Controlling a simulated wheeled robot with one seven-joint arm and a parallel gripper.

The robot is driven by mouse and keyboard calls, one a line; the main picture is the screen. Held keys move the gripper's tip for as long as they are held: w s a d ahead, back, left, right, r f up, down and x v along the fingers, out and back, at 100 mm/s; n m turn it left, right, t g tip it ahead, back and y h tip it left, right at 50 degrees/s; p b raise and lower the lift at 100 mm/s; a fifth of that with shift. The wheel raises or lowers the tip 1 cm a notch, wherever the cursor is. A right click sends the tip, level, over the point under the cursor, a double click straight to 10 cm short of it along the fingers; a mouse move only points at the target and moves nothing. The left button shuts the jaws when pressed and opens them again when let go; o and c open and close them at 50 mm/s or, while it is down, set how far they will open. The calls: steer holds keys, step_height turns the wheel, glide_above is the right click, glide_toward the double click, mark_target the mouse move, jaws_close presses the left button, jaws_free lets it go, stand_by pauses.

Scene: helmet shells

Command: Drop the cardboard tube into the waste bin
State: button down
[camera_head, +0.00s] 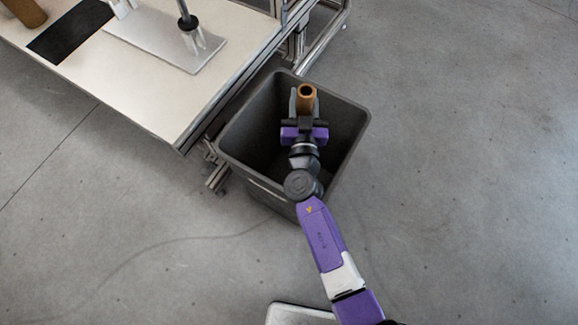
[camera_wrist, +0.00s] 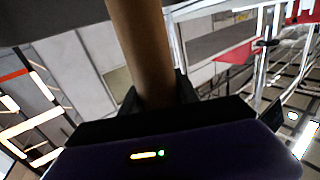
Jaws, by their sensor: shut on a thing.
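The brown cardboard tube (camera_head: 306,91) is in my gripper (camera_head: 304,104), over the opening of the dark grey waste bin (camera_head: 355,112) in the head view. Its open end faces the head camera. My gripper is shut on the tube; the arm hides part of the bin's inside. In the wrist view the tube (camera_wrist: 143,45) runs up from between the dark fingers (camera_wrist: 158,95) of my gripper. How high the tube is above the bin floor I cannot tell.
A pale workbench (camera_head: 120,75) with a metal frame stands left of the bin, close to its rim. On it are a grey plate (camera_head: 165,38) with a fixture, a black mat (camera_head: 70,32) and another brown cylinder (camera_head: 24,12). The floor to the right is clear.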

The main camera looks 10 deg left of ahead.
steer(key=shift+f+b, duration=0.5)
steer(key=shift+f, duration=0.6)
steer(key=c, duration=0.8)
jaws_free()
step_height(320, 180, up, 20)
steer(key=p, duration=1)
